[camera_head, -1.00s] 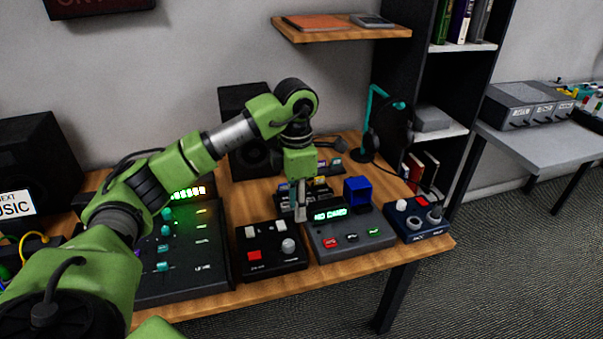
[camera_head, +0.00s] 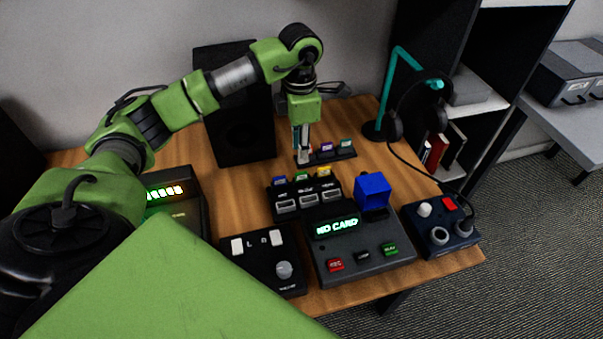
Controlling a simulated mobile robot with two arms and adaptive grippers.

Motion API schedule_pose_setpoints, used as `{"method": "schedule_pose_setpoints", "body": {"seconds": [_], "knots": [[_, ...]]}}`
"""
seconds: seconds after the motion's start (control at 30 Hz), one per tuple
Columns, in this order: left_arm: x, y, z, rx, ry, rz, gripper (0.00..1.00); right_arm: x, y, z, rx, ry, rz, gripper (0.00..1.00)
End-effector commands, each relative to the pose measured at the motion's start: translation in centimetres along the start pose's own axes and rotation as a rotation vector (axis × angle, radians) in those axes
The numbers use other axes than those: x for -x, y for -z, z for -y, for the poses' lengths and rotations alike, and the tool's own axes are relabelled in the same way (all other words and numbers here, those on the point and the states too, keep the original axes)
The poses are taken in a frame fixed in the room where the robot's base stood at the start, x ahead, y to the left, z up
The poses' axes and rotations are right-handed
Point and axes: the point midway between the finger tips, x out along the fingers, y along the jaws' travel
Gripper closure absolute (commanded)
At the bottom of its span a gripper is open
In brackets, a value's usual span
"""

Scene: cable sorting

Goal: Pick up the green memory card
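A green-topped card (camera_head: 302,178) stands in the front black card reader (camera_head: 290,205), between a blue-purple card (camera_head: 279,181) and a yellow card (camera_head: 323,172). A second, teal-green card (camera_head: 346,143) stands at the right end of the black rack (camera_head: 338,156) behind, beside a purple card (camera_head: 326,147). My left gripper (camera_head: 303,158) points down at the left end of that rear rack, left of the purple card, and hides what is there. Its fingers look close together; whether they hold anything cannot be seen. My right gripper is not in view.
A recorder reading "NO CARD" (camera_head: 360,250) stands in front, with a blue block (camera_head: 373,190) at its back edge. A black control box (camera_head: 262,262), dark blue box (camera_head: 440,232), headphone stand (camera_head: 402,60) and speaker (camera_head: 240,140) surround it. Bare wood (camera_head: 230,190) shows left of the reader.

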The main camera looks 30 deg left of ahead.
Motion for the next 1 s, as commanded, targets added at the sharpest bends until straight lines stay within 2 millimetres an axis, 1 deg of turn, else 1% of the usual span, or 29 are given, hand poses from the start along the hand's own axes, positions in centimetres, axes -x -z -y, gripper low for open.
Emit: {"method": "schedule_pose_setpoints", "body": {"seconds": [0.03,0.13,0.2,0.33,0.43,0.6,0.7,0.8,0.97,1.0], "knots": [[-1.0,0.1,0.1,0.0,0.003,-0.004,0.74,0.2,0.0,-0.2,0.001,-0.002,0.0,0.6],[-2.6,0.0,0.0,0.001,0.003,-0.002,0.74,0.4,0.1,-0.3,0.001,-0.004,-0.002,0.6],[-3.3,0.0,0.0,0.0,0.001,-0.001,0.74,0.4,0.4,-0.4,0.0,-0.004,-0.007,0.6],[-4.1,0.0,0.0,-0.001,0.0,0.0,0.74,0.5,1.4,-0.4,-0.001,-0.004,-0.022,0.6],[-5.0,-0.1,0.0,0.0,0.003,-0.001,0.74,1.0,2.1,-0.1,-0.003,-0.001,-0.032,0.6],[-7.7,-0.3,-0.1,0.0,0.002,-0.001,0.74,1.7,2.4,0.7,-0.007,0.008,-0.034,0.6],[-8.7,-0.3,-0.1,0.001,0.002,-0.001,0.74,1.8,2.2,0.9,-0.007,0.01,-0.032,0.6],[-9.1,-0.3,-0.2,0.0,0.0,0.001,0.74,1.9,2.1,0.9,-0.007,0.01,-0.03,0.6],[-9.2,-0.3,-0.2,0.0,-0.001,0.001,0.74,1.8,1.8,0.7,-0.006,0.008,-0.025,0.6],[-9.2,-0.3,-0.2,0.0,-0.001,0.001,0.76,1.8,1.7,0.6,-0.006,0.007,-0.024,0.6]]}}
